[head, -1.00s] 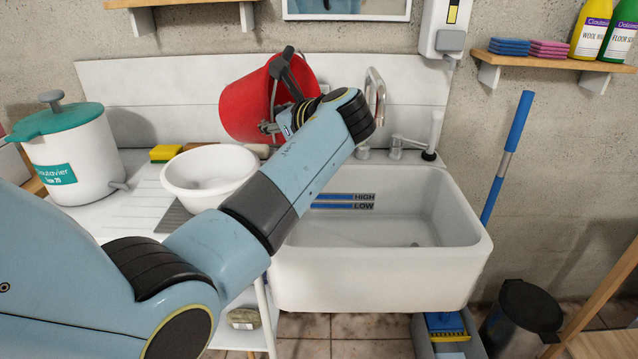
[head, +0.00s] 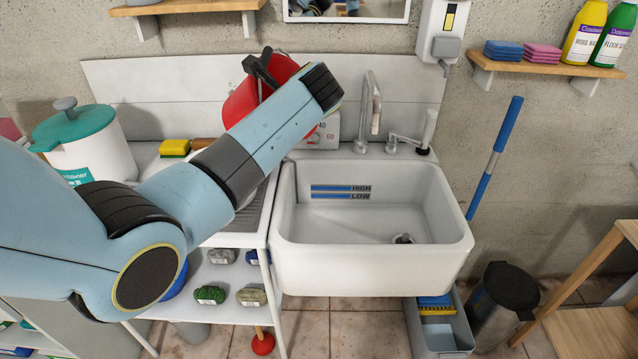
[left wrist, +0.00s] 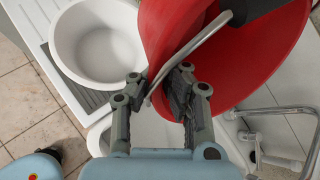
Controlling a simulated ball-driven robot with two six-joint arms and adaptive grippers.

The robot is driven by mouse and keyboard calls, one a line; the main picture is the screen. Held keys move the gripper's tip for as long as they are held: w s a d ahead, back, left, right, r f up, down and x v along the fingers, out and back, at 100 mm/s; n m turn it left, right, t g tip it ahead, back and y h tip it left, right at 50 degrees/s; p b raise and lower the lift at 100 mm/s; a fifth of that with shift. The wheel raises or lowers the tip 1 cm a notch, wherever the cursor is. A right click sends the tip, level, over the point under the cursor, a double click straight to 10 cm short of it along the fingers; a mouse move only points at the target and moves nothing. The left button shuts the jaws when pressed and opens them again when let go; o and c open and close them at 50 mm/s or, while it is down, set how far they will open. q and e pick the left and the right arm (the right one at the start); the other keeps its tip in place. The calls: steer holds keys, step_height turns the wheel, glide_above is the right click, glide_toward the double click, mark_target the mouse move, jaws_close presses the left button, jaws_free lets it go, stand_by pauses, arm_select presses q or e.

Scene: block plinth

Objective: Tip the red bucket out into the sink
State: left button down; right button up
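The red bucket (head: 243,101) is tilted above the back of the drainboard, just left of the sink; my left arm hides much of it in the head view. In the left wrist view, the red bucket (left wrist: 262,62) fills the upper right, with its metal handle across it. My left gripper (left wrist: 160,82) has one finger on each side of the bucket's wall near the handle and is shut on it. The head view hides this gripper behind the arm. The bucket's contents cannot be seen. The white sink (head: 455,238) looks empty. My right gripper is not in view.
A white basin (left wrist: 60,45) sits on the drainboard by the bucket. A tap (head: 376,105) and a lever (head: 428,130) stand behind the sink. A dial scale (head: 328,131) is behind the bucket. A teal-lidded white container (head: 100,155) stands at left.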

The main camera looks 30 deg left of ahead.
mark_target(254, 98)
arm_select(q)
steer(key=shift+a+r+h+p, duration=0.35)
steer(key=shift+r+p, duration=0.25)
steer(key=shift+p, duration=0.6)
steer(key=shift+a+f+h, duration=0.1)
steer(key=shift+a+h, duration=0.1)
steer(key=shift+h, duration=0.25)
steer(key=shift+s+a+r+n+h+b, duration=0.1)
steer(key=shift+a+r+n+h+b, duration=0.3)
steer(key=shift+a+r+h, duration=0.55)
steer(key=a+h, duration=0.2)
steer(key=a, duration=0.1)
steer(key=a+h, duration=0.1)
steer(key=h, duration=0.1)
steer(key=shift+s+a+r+n, duration=0.15)
steer(key=shift+a+r+n, duration=0.05)
steer(key=shift+r+n, duration=0.2)
steer(key=shift+a+h, duration=0.3)
steer(key=shift+h, duration=0.05)
steer(key=shift+s+a+f+h, duration=0.1)
steer(key=shift+a+f+h, duration=0.3)
steer(key=shift+a+h, duration=0.2)
steer(key=shift+a+f+n+h+b, duration=0.3)
steer(key=shift+f+h+b, duration=0.05)
steer(key=shift+h, duration=0.15)
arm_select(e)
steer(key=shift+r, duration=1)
